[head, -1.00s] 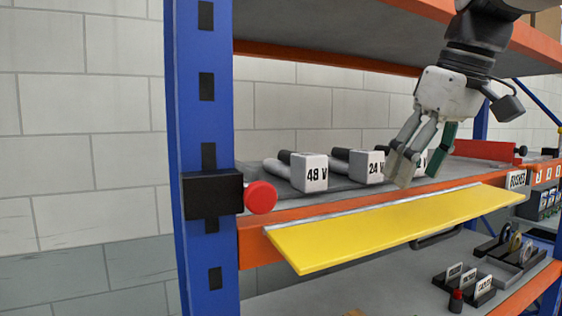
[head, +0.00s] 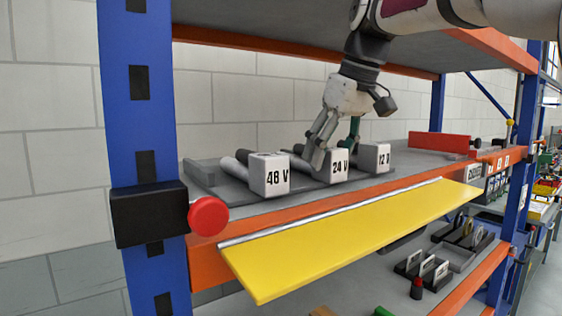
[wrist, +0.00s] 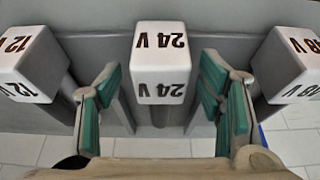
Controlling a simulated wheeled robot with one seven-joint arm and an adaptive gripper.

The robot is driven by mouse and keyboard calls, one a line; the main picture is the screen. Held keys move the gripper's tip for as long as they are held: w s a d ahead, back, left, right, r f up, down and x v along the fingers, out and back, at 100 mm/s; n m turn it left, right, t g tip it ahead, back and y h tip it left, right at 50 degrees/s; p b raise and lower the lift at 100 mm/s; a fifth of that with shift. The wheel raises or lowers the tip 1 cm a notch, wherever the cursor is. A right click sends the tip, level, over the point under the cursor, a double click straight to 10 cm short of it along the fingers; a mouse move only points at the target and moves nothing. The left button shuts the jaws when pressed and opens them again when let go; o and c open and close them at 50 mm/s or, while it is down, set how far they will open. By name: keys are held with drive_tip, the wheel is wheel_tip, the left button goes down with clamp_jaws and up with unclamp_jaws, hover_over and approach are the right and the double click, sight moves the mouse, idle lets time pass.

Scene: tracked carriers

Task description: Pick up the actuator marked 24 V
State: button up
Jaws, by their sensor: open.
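The actuator marked 24 V (head: 338,165) stands in the middle of a row of three on the shelf, a white block with a grey cylinder behind it. In the wrist view its white block (wrist: 160,62) is centred, with its cylinder between the green-padded fingers. My gripper (head: 334,150) is open, pointing down over this actuator; in the wrist view its fingers (wrist: 160,105) stand on either side of it, apart from the block.
The 48 V actuator (head: 269,174) stands to the left and the 12 V actuator (head: 374,158) to the right, both close to my fingers. A yellow flap (head: 350,240) slopes from the shelf's front edge. A blue post (head: 150,90) with a red knob (head: 208,218) is at left.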

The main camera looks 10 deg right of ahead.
drive_tip(key=w, duration=0.1)
drive_tip(key=w+a, duration=0.1)
drive_tip(key=w+a+p, duration=0.1)
drive_tip(key=w, duration=0.1)
drive_tip(key=shift+w, duration=0.1)
drive_tip(key=shift+w+f, duration=0.15)
drive_tip(key=shift+f, duration=0.45)
drive_tip(key=shift+r, duration=0.1)
clamp_jaws()
